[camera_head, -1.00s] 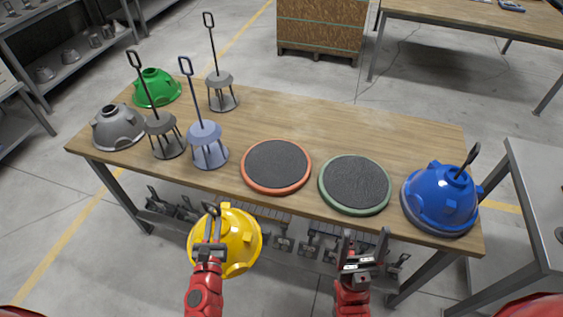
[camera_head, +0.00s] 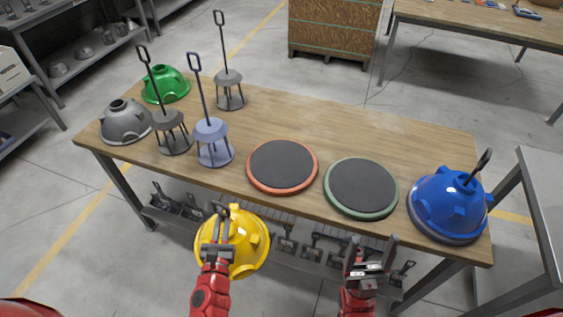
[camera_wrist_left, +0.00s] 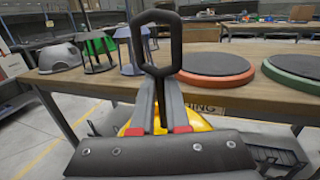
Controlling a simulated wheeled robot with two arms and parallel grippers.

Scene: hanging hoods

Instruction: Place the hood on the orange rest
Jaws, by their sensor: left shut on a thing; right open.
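A yellow hood (camera_head: 236,246) hangs from my left gripper (camera_head: 219,222), in front of the table's near edge. The gripper is shut on the hood's dark loop handle (camera_wrist_left: 156,45), which rises above the fingers in the left wrist view. Only a little of the hood (camera_wrist_left: 203,122) shows there, behind the fingers. The orange rest (camera_head: 282,167) is a round dark pad with an orange rim, lying empty on the table, up and to the right of the hood. It also shows in the left wrist view (camera_wrist_left: 215,63). My right gripper (camera_head: 372,250) is open and empty near the front edge.
A green-rimmed rest (camera_head: 361,187) lies empty to the right on the wooden table (camera_head: 300,115). A blue hood (camera_head: 447,202) sits at the right end. Grey (camera_head: 125,122) and green (camera_head: 166,84) hoods and several handled stands (camera_head: 214,141) fill the left. The back middle is clear.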

